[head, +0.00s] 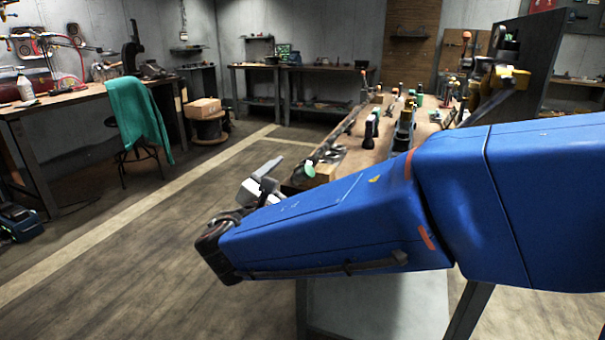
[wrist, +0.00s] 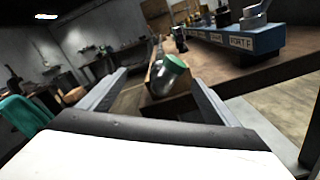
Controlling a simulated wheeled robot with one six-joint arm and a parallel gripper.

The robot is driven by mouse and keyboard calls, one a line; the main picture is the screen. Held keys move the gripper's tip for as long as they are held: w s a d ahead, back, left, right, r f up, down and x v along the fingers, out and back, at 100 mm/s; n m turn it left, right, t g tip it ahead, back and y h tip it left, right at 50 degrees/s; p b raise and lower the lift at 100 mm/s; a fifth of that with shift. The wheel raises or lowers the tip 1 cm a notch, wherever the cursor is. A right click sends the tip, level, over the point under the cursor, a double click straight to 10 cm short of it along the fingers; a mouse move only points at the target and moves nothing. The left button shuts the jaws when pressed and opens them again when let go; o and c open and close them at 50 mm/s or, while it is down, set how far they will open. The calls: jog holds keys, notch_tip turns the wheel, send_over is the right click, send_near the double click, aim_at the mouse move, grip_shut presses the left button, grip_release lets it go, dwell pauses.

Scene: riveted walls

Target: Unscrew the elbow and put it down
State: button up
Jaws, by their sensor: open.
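My gripper (wrist: 156,76) is open, with one finger on each side of the wrist view. It also shows in the head view (head: 274,176) at the end of my blue arm, left of the bench's near end. A shiny grey piece with a round green end (wrist: 174,66) appears between the fingers in the wrist view, beyond their tips. It looks like the elbow, but I cannot be sure. Its green end shows in the head view (head: 309,169), just right of my gripper. No contact is visible. Whether it is screwed to anything cannot be told.
A blue block with white port labels (wrist: 232,40) stands on the workbench, to the right in the wrist view. The workbench (head: 372,150) is crowded with tools and fittings, and my arm hides part of it. Open floor (head: 130,270) lies to the left.

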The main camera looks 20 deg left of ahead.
jog(key=shift+w, duration=0.15)
jog(key=m, duration=1.1)
jog(key=shift+m, duration=0.6)
jog(key=m, duration=1)
jog(key=shift+c, duration=0.6)
